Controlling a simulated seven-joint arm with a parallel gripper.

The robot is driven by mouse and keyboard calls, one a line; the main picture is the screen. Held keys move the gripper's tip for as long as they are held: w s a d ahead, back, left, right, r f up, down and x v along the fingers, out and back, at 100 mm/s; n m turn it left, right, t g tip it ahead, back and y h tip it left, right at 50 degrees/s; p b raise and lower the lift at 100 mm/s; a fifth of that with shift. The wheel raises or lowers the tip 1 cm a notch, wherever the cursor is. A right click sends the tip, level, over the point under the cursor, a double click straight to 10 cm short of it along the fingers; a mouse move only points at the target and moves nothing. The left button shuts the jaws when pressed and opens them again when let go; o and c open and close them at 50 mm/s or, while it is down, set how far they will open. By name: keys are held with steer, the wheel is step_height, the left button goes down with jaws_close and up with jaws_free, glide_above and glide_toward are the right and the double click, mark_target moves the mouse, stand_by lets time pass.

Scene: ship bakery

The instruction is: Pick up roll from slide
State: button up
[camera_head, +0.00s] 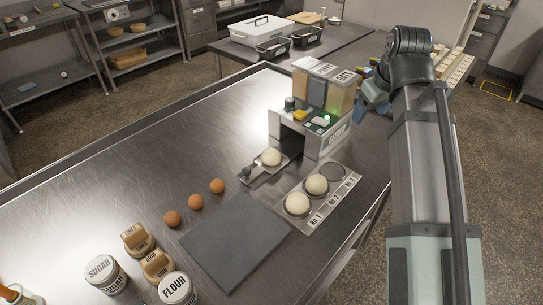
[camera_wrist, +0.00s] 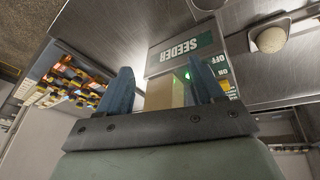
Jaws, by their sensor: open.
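A pale round roll (camera_head: 271,156) lies on the small metal slide (camera_head: 259,175) at the mouth of the seeder (camera_head: 326,140). Two similar rolls (camera_head: 297,203) (camera_head: 317,184) sit in the first two wells of a numbered metal tray (camera_head: 318,213); the third well is empty. My gripper (camera_head: 372,96) is to the right of the seeder, well apart from the slide, partly hidden by my arm. In the wrist view its blue fingers (camera_wrist: 163,85) are apart with nothing held between them. A roll (camera_wrist: 271,40) shows at the upper right there; I cannot tell which one.
Brown eggs (camera_head: 195,202), a dark grey slab (camera_head: 235,246), and sugar (camera_head: 106,273) and flour (camera_head: 177,289) jars stand on the steel counter. The seeder's tall hoppers (camera_head: 341,96) rise between my gripper and the slide.

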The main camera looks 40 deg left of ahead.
mark_target(272, 152)
steer(key=s+a+f+m, duration=0.2)
steer(key=s+a+m, duration=0.2)
steer(key=s+a, duration=1.3)
steer(key=shift+g+h, duration=0.4)
steer(key=shift+s+d+x, duration=0.15)
steer(key=shift+x, duration=2.15)
steer(key=shift+s+d+x, duration=0.15)
steer(key=shift+x, duration=2.1)
steer(key=shift+s+d+x, duration=0.15)
steer(key=shift+x, duration=2.15)
steer(key=shift+f, duration=0.1)
steer(key=c, duration=0.7)
